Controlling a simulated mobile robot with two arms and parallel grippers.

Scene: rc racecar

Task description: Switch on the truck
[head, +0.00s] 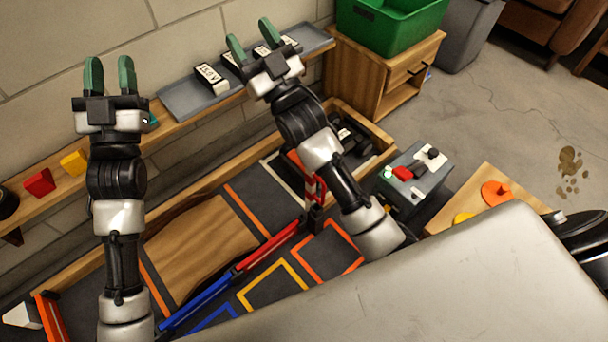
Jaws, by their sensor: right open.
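No truck can be made out for certain. A dark object (346,133) with white marks lies inside the wooden-walled track at its far right corner, partly hidden by my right arm; I cannot tell if it is the truck. A grey control box (424,184) with a red block, a black part and small knobs stands right of the track. My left gripper (110,77) is open and empty, raised near the wall shelf at the left. My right gripper (252,43) is open and empty, in front of the grey tray; I cannot tell whether it touches anything there.
A grey tray (188,100) with several labelled black-and-white blocks lies on the wall shelf, beside red (39,182) and yellow (74,163) blocks. The track holds a wooden ramp (200,245) and a red-blue barrier (268,247). A green bin (385,30) sits on a wooden cabinet (372,72).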

